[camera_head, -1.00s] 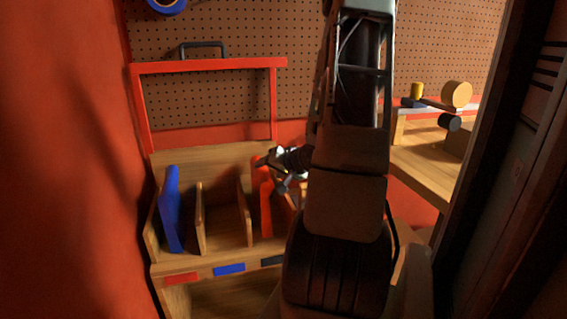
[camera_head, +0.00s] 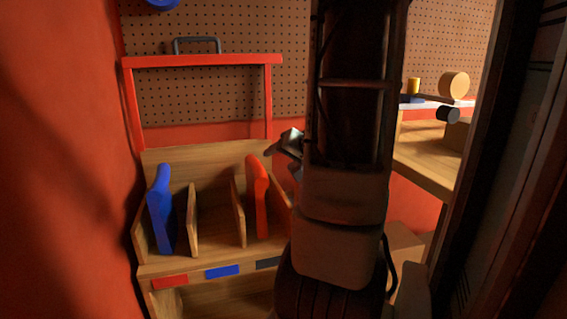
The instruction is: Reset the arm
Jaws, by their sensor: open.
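My gripper (camera_head: 284,147) shows in the head view just left of my arm, above and to the right of the red piece. It is open, and nothing shows between its fingers. My arm rises through the middle of the picture and hides part of the gripper. A blue piece (camera_head: 161,210) stands upright in the left slot of a wooden rack (camera_head: 215,232). A red piece (camera_head: 258,196) stands in a slot further right, apart from my gripper.
Red, blue and dark labels mark the rack's front edge. A red frame (camera_head: 200,61) stands behind it before a pegboard (camera_head: 225,100). A wooden bench (camera_head: 425,165) with small parts is at right. A red wall (camera_head: 60,160) and dark cabinet (camera_head: 515,170) close the sides.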

